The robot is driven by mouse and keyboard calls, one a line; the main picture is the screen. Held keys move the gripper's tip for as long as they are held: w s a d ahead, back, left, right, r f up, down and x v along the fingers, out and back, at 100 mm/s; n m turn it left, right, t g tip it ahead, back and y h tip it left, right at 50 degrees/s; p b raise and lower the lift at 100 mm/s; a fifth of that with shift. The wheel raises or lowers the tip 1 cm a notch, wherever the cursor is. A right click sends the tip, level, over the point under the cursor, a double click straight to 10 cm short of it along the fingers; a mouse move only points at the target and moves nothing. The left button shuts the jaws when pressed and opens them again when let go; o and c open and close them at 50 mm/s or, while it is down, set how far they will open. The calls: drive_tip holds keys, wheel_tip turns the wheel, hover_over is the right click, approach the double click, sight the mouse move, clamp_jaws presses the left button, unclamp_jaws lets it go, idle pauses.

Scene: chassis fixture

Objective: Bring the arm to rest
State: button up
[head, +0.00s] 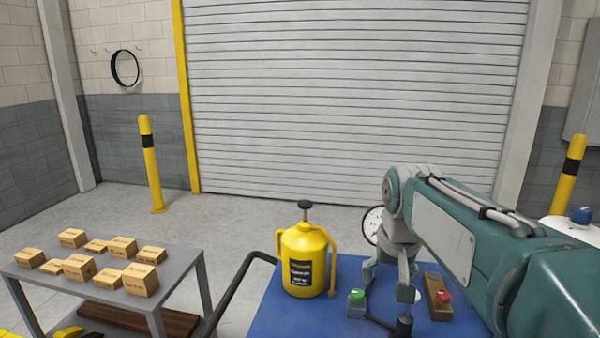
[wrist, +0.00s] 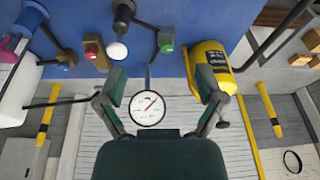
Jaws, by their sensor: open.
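My gripper (head: 388,282) hangs pointing down above the blue tabletop (head: 345,318), at the end of my arm. In the wrist view its two fingers (wrist: 161,88) are spread wide, and nothing shows between them except a white round gauge (wrist: 147,108) beyond. The gauge's left edge also shows in the head view (head: 371,224), behind my gripper. A green button (head: 356,297) sits left of the gripper and a red button (head: 443,298) right of it. A dark lever (head: 404,326) stands close in front; its pale knob shows in the wrist view (wrist: 117,50).
A yellow pump canister (head: 304,262) stands on the blue top, left of my gripper. A grey cart (head: 190,262) with several small cartons (head: 140,279) is at the left. Yellow bollards (head: 150,165) flank the closed shutter (head: 350,90). The floor between is clear.

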drive_tip(key=s+f+t, duration=0.1)
drive_tip(key=s+f, duration=0.2)
drive_tip(key=s, duration=0.6)
drive_tip(key=s+f+n+t, duration=0.1)
drive_tip(key=s+f, duration=0.3)
drive_tip(key=s, duration=0.6)
drive_tip(key=shift+s+t, duration=0.15)
drive_tip(key=shift+t, duration=0.15)
